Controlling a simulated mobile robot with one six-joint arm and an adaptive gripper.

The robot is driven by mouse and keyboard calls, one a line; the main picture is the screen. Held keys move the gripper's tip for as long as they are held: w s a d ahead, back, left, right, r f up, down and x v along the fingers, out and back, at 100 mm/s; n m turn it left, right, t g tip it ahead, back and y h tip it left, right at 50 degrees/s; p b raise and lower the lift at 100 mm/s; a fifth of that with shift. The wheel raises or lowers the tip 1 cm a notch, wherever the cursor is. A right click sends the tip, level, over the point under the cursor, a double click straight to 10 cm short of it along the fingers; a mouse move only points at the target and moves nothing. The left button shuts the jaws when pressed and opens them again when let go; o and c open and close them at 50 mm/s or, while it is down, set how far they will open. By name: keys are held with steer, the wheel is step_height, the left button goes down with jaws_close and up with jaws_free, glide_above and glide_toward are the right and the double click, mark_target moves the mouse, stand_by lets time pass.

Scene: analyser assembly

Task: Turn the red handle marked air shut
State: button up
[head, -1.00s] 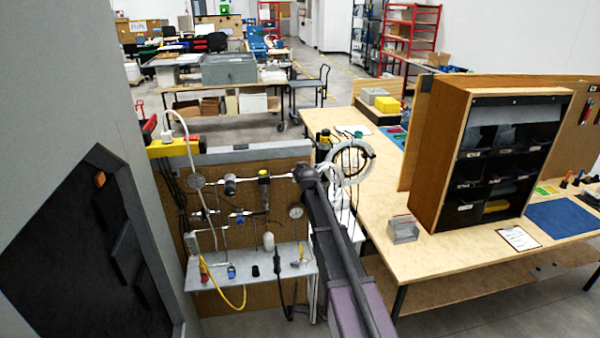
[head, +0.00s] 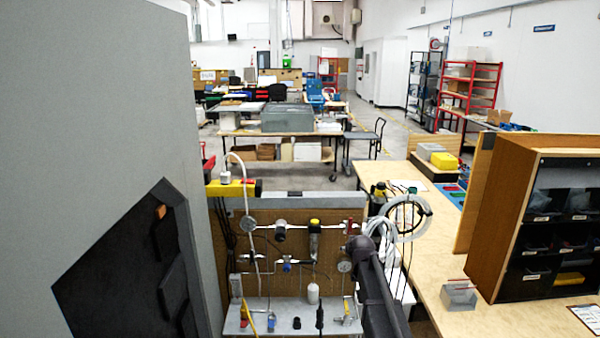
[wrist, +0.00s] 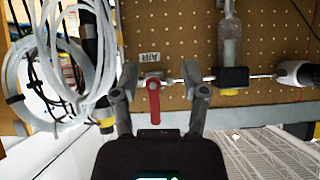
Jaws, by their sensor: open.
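The red handle (wrist: 153,100) hangs from a valve on the pipe in the wrist view, close to a small label reading AIR (wrist: 150,57). The label looks upside down in this view. My gripper (wrist: 160,84) is open, with one finger on each side of the handle in the picture. I see no clear contact, and cannot tell how deep the handle sits between the fingers. In the head view a small red part (head: 349,226), likely the handle, shows at the right end of the pipe, just above my arm's end.
The pegboard panel (head: 290,262) carries pipes, gauges and fittings above a grey shelf (head: 275,308). Coiled white hoses (wrist: 62,75) hang close beside my gripper. A wooden workbench (head: 425,235) with a bin cabinet (head: 505,215) stands to the right.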

steer(key=s+f+g+b, duration=0.1)
steer(key=s+f+g, duration=0.2)
steer(key=s, duration=0.9)
steer(key=s+a+f+g+b, duration=0.1)
steer(key=s+f+g, duration=0.3)
steer(key=s, duration=0.9)
steer(key=s+a+f+g+b, duration=0.1)
steer(key=s+f+g+b, duration=0.2)
steer(key=s, duration=0.9)
step_height(320, 180, down, 4)
steer(key=shift+s+r+g, duration=0.25)
steer(key=shift+s+g, duration=0.05)
